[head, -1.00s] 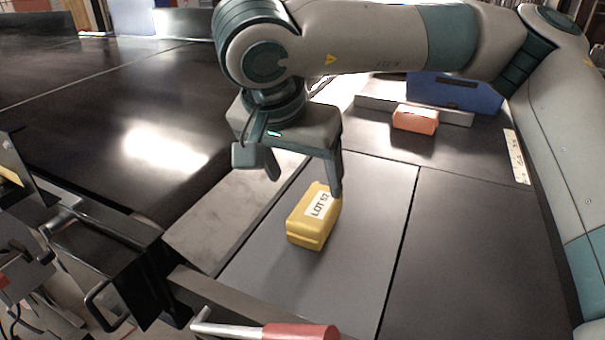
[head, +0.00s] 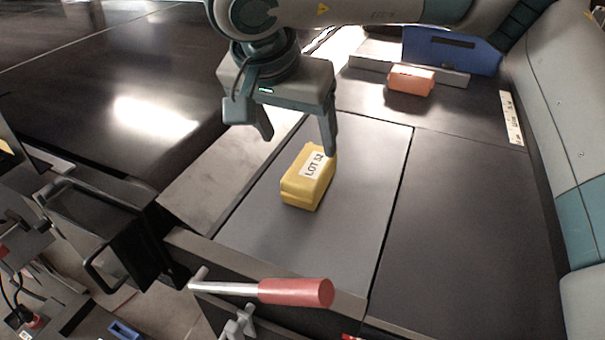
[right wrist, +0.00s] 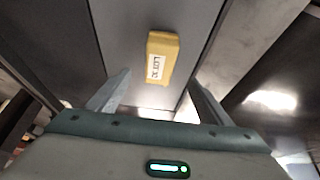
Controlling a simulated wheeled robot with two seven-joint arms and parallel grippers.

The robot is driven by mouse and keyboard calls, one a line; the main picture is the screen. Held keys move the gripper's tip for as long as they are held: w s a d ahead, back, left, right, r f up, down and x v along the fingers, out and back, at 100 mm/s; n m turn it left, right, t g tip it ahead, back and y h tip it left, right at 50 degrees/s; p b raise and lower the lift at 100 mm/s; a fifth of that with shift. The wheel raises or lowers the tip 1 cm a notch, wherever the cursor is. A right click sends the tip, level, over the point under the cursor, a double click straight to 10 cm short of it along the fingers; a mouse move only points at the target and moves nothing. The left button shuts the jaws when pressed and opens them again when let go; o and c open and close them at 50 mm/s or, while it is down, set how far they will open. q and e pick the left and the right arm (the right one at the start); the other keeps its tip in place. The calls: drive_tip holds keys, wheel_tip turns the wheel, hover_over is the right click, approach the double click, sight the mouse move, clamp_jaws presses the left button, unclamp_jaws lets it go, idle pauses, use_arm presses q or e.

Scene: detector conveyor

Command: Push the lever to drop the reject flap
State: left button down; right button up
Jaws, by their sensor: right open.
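The lever (head: 262,291) has a silver rod and a red grip (head: 297,292). It lies roughly level at the near edge of the conveyor, at the bottom of the head view. The flap appears to be the grey panel (head: 345,215) beyond it, level with the belt. A yellow block labelled LOT 52 (head: 307,177) rests on that panel, and it also shows in the right wrist view (right wrist: 161,58). My right gripper (head: 298,146) is open and empty above the block's far end, apart from the lever. My left gripper is not in view.
An orange block (head: 410,80) sits farther back by a metal bar (head: 455,77) and a blue bin (head: 452,50). A black bracket with a handle (head: 108,262) stands left of the lever. The dark panel (head: 470,225) on the right is clear.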

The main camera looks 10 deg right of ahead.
sight(304, 288)
idle(0.4)
